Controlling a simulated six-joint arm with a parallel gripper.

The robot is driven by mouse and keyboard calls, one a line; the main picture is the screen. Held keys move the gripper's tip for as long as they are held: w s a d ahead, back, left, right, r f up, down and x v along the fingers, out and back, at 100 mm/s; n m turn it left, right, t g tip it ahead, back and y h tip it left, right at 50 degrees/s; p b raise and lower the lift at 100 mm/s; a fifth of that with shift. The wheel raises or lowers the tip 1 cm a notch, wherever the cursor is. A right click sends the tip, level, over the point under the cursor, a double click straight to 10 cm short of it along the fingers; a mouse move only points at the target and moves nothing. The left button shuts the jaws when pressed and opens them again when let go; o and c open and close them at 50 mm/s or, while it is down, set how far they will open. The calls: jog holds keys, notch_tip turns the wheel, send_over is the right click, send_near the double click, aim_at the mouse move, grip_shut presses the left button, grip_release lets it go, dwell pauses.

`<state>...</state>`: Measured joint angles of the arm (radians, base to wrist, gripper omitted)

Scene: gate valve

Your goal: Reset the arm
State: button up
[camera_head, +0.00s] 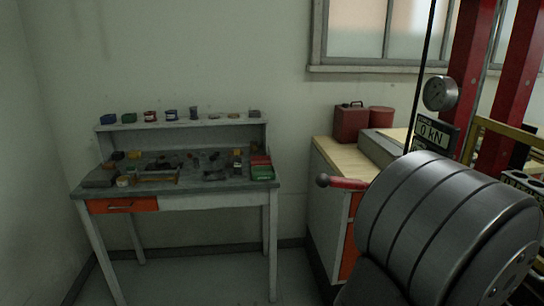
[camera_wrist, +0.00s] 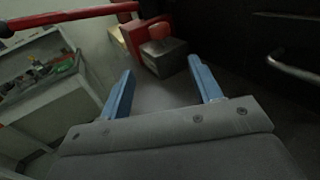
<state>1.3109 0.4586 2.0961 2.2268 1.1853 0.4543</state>
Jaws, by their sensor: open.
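My gripper (camera_wrist: 161,65) shows in the wrist view, with its two blue fingers spread wide apart. Nothing is between the fingers, and they touch nothing that I can see. The gripper does not show in the head view. A red lever with a dark ball end (camera_wrist: 65,18) crosses the top left of the wrist view, beyond the fingers. A red lever with a ball end also shows in the head view (camera_head: 345,183). No gate valve can be made out in either view.
A wooden-topped cabinet (camera_head: 334,155) holds a red can (camera_head: 350,123). Red posts (camera_head: 474,70), a gauge (camera_head: 440,93) and a "0 kN" display (camera_head: 432,134) stand right. Floor shows before the bench.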

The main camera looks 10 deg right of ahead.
jog(key=x, duration=1.7)
jog(key=shift+w+r, duration=0.1)
jog(key=shift+w, duration=0.05)
